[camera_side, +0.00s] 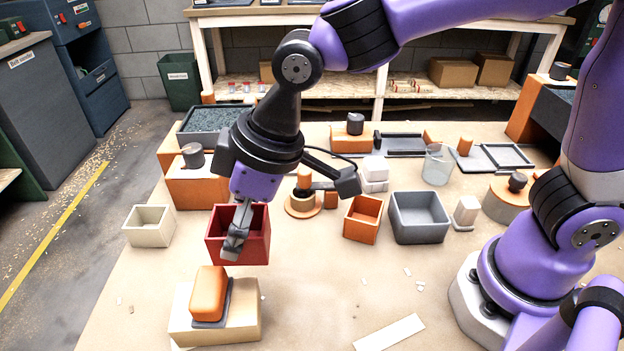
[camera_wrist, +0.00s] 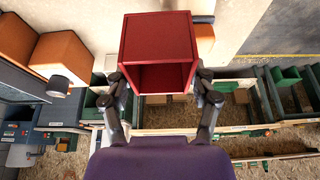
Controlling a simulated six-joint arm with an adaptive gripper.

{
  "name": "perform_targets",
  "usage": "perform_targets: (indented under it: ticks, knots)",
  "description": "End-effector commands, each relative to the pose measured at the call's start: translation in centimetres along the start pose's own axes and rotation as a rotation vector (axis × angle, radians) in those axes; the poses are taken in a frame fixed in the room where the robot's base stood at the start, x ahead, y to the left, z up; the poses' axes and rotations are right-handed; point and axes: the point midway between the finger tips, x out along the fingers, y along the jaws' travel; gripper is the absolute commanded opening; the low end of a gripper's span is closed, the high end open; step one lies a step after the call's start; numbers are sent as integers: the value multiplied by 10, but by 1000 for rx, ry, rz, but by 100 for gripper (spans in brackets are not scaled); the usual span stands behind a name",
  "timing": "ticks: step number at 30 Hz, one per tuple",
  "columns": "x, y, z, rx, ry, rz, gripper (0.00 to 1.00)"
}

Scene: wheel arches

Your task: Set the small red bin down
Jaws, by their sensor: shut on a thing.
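The small red bin (camera_side: 259,247) is left of centre in the side view, with its open top up. My gripper (camera_side: 235,243) reaches down to it and is shut on it. One finger shows in front of the near wall; the other finger is mostly hidden. In the wrist view the red bin (camera_wrist: 157,38) sits between the two fingertips of my gripper (camera_wrist: 160,80), and its interior looks empty. I cannot tell whether the bin's underside touches the table or hangs just above it.
A cream bin (camera_side: 149,227) stands to the left on the table (camera_side: 310,310). An orange block (camera_side: 208,292) on a tan box (camera_side: 243,322) is close in front. An orange bin (camera_side: 363,219) and a grey bin (camera_side: 418,217) stand to the right. The front middle is mostly clear.

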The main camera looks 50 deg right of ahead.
Motion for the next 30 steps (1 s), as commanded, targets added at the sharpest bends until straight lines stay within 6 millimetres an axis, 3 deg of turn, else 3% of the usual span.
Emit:
perform_targets:
  ticks: [6, 10, 14, 24, 30]
  knots:
    - [16, -1, -46, -1, 0, -1, 39]
    - [24, 0, -63, 0, 1, 0, 39]
    - [35, 14, -67, 5, 0, 1, 39]
    - [85, 90, -64, 5, 0, 1, 39]
    - [99, 112, -64, 2, 2, 0, 39]
